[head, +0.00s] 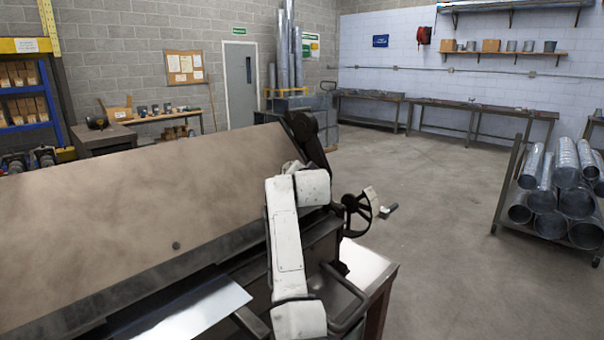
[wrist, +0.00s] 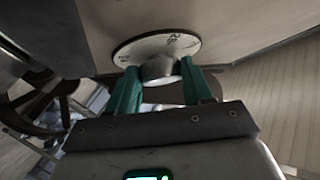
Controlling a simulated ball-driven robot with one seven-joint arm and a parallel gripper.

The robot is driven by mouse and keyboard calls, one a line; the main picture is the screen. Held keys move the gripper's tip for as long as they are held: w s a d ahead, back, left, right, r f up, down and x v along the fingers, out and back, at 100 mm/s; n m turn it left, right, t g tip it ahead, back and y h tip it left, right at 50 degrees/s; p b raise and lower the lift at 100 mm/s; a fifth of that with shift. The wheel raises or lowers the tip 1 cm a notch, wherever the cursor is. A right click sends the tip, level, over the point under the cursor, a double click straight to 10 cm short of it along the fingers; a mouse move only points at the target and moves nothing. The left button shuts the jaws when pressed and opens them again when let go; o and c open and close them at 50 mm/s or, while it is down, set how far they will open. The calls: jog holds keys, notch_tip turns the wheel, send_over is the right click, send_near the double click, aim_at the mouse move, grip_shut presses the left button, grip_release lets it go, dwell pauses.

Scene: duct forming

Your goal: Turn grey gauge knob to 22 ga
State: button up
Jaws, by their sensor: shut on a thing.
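The grey gauge knob (wrist: 160,68) shows in the wrist view, standing out from a round white dial (wrist: 184,45) with dark markings. The markings are small and tilted, and I cannot read the setting surely. My gripper (wrist: 158,77) has teal fingers on both sides of the knob and is shut on it. The fingers and the knob hide the lower part of the dial. In the head view my white arm reaches over the right end of the large brake machine (head: 170,190); the knob and gripper cannot be made out there.
A dark handwheel (head: 357,212) is at the machine's right end; a spoked wheel (wrist: 40,100) also shows left of my gripper in the wrist view. A bright metal sheet (head: 190,315) lies at the front. A rack of ducts (head: 560,195) stands at right, with open floor between.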

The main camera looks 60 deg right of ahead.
jog(key=m+g, duration=0.1)
jog(key=m+g+b, duration=0.1)
jog(key=m, duration=0.1)
jog(key=m+g, duration=0.2)
jog(key=shift+w+a+y+b, duration=0.1)
jog(key=shift+w+y+b, duration=0.25)
jog(key=shift+y, duration=0.05)
jog(key=shift+m+g, duration=0.3)
jog(key=shift+m, duration=0.2)
jog(key=o, duration=0.8)
jog(key=shift+o, duration=1.2)
jog(key=shift+r, duration=0.1)
jog(key=shift+r, duration=0.1)
jog(key=b+v, duration=0.2)
jog(key=v, duration=0.8)
jog(key=shift+s+a, duration=0.2)
jog(key=shift+a, duration=0.1)
